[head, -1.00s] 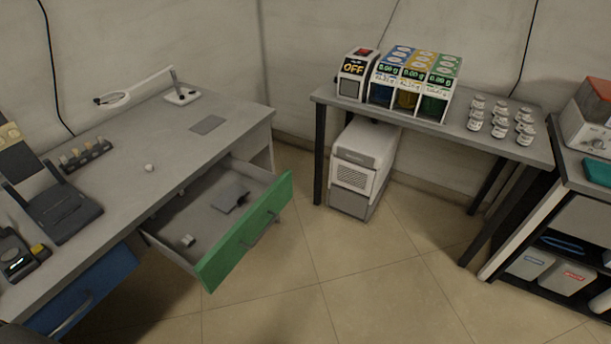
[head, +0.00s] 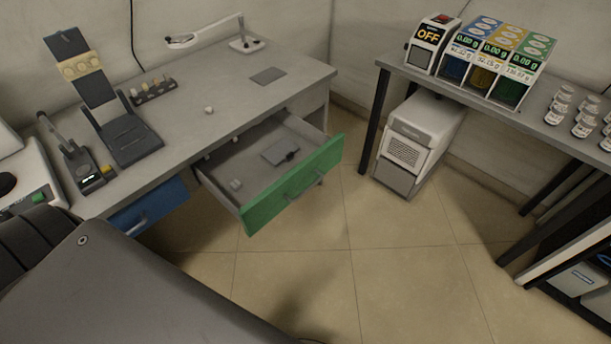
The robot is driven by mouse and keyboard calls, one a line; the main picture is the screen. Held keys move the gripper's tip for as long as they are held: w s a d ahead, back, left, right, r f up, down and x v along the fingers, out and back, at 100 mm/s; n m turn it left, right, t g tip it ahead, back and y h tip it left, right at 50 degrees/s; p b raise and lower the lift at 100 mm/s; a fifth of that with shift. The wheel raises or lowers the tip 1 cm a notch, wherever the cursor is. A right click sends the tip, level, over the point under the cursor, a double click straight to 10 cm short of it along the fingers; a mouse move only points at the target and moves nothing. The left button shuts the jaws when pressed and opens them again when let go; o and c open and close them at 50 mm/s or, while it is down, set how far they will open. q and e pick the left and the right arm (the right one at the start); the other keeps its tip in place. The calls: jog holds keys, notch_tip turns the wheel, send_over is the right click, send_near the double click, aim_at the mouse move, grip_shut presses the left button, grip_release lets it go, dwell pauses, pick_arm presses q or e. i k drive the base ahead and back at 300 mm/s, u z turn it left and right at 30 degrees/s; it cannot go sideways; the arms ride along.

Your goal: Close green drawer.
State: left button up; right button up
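The green drawer (head: 290,187) is in the middle of the head view, under the grey desk. It is pulled well out, its green front facing the lower right with a dark bar handle (head: 305,186). Neither of my grippers is in view. A large dark part of my own body fills the lower left corner, apart from the drawer in the picture.
A blue drawer (head: 150,205) to the left looks shut. The desk top (head: 215,85) carries a lamp (head: 205,33), a stand and small tools. A white machine (head: 420,140) stands on the floor under a side table at right. The tiled floor (head: 380,255) before the drawer is clear.

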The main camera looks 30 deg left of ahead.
aim_at(266, 190)
jog(key=z, duration=0.25)
jog(key=i, duration=0.3)
jog(key=z, duration=1.55)
jog(key=i, duration=0.75)
jog(key=u, duration=3.15)
